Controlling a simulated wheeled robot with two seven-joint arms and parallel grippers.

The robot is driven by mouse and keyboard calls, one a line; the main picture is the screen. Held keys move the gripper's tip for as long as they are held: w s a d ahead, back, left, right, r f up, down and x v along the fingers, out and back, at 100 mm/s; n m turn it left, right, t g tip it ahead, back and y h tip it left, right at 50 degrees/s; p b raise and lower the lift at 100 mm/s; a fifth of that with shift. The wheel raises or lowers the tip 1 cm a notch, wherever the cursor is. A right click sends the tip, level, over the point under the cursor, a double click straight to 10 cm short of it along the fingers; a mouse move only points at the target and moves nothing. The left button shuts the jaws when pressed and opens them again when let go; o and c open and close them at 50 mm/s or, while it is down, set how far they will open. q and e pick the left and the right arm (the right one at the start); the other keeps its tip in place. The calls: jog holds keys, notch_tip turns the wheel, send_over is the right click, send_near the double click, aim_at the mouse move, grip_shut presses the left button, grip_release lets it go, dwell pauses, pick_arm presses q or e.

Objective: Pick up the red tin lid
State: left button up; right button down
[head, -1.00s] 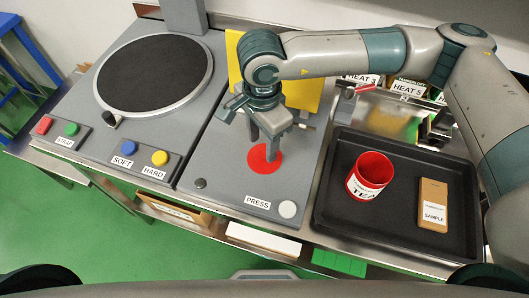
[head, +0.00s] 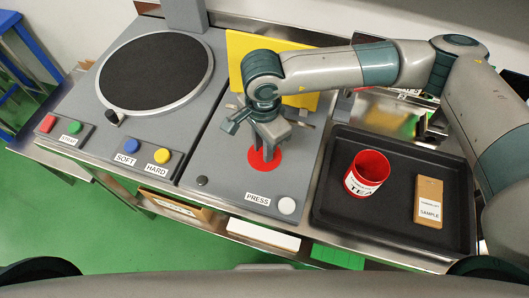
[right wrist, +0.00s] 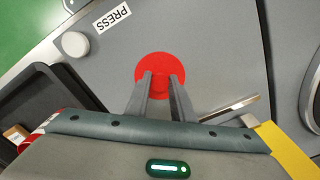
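A flat red disc (head: 277,162), which looks like the red tin lid, lies on the grey press plate behind the PRESS label. It also shows in the right wrist view (right wrist: 161,61). My right gripper (head: 263,153) points down over the disc, and its body hides part of it. In the right wrist view its two fingers (right wrist: 163,76) are apart, with red showing between them and nothing gripped. I cannot tell whether the fingertips touch the disc. A red tin (head: 357,184) marked TEA stands open on the black tray. My left gripper is not in view.
The black tray (head: 335,217) also holds a brown SAMPLE packet (head: 428,200). A yellow panel (head: 240,55) stands behind the press. A white button (head: 287,206) is at the press's front. A round dark turntable (head: 152,72) and coloured buttons are at left.

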aim_at(278, 156)
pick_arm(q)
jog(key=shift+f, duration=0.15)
pick_arm(e)
jog(key=shift+r, duration=0.2)
jog(key=shift+r+b, duration=0.6)
jog(key=shift+b, duration=0.1)
jog(key=shift+d+r+b, duration=0.25)
jog(key=shift+r+b, duration=0.55)
jog(key=shift+r, duration=0.45)
jog(key=d+r, duration=0.1)
jog(key=d+b, duration=0.1)
jog(key=d, duration=0.1)
jog(key=shift+r, duration=0.35)
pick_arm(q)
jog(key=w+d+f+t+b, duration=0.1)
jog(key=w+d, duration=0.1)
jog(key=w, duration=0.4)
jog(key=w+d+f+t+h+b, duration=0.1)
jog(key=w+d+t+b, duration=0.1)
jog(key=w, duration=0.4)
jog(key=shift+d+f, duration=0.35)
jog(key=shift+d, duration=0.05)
pick_arm(e)
jog(key=d+r, duration=0.5)
jog(key=d, duration=0.3)
jog(key=shift+s+r, duration=0.15)
jog(key=shift+s, duration=0.25)
jog(key=shift+d, duration=0.1)
